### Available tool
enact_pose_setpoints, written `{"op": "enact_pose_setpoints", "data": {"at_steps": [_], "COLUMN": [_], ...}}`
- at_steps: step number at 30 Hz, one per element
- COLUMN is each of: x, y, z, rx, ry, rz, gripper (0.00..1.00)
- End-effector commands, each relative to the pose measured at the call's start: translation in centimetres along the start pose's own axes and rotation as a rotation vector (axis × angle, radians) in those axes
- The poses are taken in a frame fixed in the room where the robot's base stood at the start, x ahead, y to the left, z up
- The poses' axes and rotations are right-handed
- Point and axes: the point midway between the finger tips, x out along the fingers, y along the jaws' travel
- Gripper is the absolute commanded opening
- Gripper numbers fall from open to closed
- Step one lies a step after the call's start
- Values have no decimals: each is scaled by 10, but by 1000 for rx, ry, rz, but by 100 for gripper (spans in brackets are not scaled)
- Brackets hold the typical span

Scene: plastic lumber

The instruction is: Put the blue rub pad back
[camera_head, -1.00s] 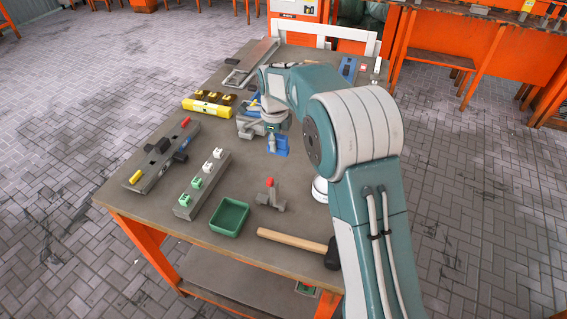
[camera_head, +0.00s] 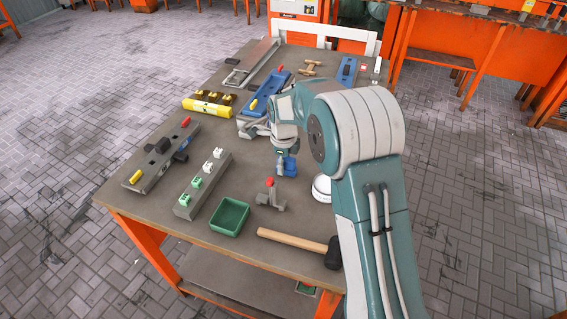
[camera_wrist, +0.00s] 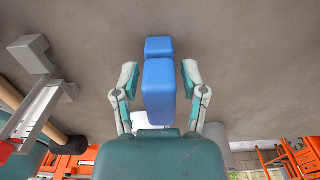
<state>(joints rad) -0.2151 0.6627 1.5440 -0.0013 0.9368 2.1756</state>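The blue rub pad (camera_head: 290,167) shows below my gripper (camera_head: 283,157) in the head view, over the near middle of the bench. In the wrist view the pad (camera_wrist: 158,92) is a blue block with a smaller blue part beyond it. It sits between the two fingers of my gripper (camera_wrist: 160,78), which flank its sides. Narrow gaps seem to show beside it, but the pad has moved along with my gripper, so I take it as held. Whether the pad touches the bench top is hard to tell.
A blue fixture (camera_head: 253,119) with a yellow part lies behind my gripper. A grey clamp with a red tip (camera_head: 270,194), a green tray (camera_head: 230,216) and a mallet (camera_head: 298,240) lie nearer. A white round object (camera_head: 321,187) is at right. Bare bench lies left of my gripper.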

Motion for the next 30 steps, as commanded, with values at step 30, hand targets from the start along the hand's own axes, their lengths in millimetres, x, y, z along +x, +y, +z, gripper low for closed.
{"op": "enact_pose_setpoints", "data": {"at_steps": [30], "x": [-111], "y": [0], "z": [0], "rx": [0], "ry": [-1], "rz": [-1], "gripper": [68]}}
